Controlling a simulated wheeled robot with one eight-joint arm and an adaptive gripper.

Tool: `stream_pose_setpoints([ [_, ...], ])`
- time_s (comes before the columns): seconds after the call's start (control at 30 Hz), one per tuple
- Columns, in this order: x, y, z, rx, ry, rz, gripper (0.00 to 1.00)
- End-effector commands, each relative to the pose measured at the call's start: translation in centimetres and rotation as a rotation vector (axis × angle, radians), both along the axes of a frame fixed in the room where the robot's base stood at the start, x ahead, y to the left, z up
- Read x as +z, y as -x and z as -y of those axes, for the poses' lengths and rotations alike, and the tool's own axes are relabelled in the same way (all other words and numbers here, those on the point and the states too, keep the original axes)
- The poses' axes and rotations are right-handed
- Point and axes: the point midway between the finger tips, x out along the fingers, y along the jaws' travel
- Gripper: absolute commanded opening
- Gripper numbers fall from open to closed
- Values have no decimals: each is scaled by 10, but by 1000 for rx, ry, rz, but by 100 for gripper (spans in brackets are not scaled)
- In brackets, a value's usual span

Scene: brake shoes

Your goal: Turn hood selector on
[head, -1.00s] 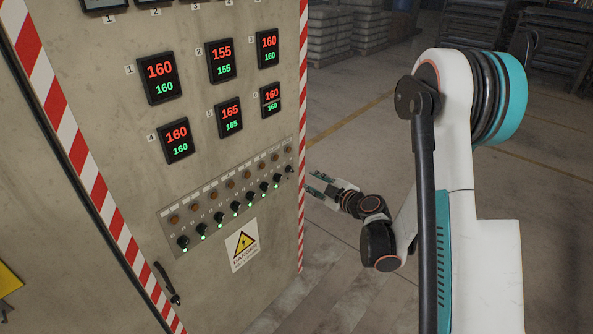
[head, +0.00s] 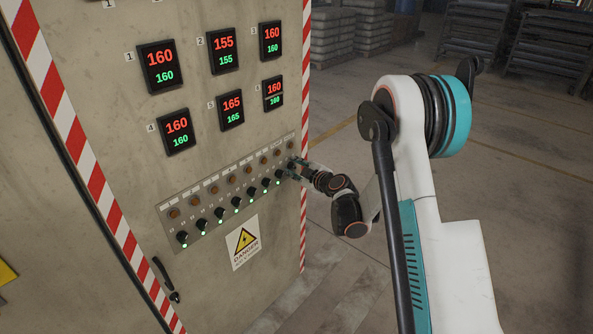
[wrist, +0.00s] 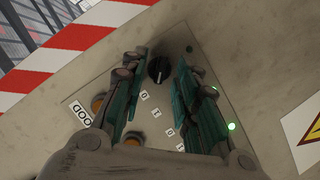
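The hood selector is a black rotary knob (wrist: 158,70) near the end of the panel strip, beside a label partly reading "OOD" (wrist: 84,113). In the wrist view it lies between the fingertips of my gripper (wrist: 160,68), with a gap on each side. The fingers are apart and do not appear to touch it. In the head view my gripper (head: 296,171) is at the right end of the selector strip (head: 225,205), and its fingers partly hide the last knob there.
Several other selectors with green lights, such as one knob (head: 182,238), run along the strip below amber lamps (head: 173,213). Red-digit displays (head: 160,66) sit above. A danger sign (head: 243,242) is below. Open floor lies to the right of the cabinet.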

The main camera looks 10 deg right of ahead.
Motion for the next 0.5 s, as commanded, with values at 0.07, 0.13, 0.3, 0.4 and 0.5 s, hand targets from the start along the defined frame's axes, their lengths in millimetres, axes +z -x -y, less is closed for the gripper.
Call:
stream_pose_setpoints([
  [0.07,0,0,0,0,0,0,28],
  [0.13,0,0,0,0,0,0,28],
  [0.3,0,0,0,0,0,0,1],
  [0.4,0,0,0,0,0,0,0],
  [0.5,0,0,0,0,0,0,0],
])
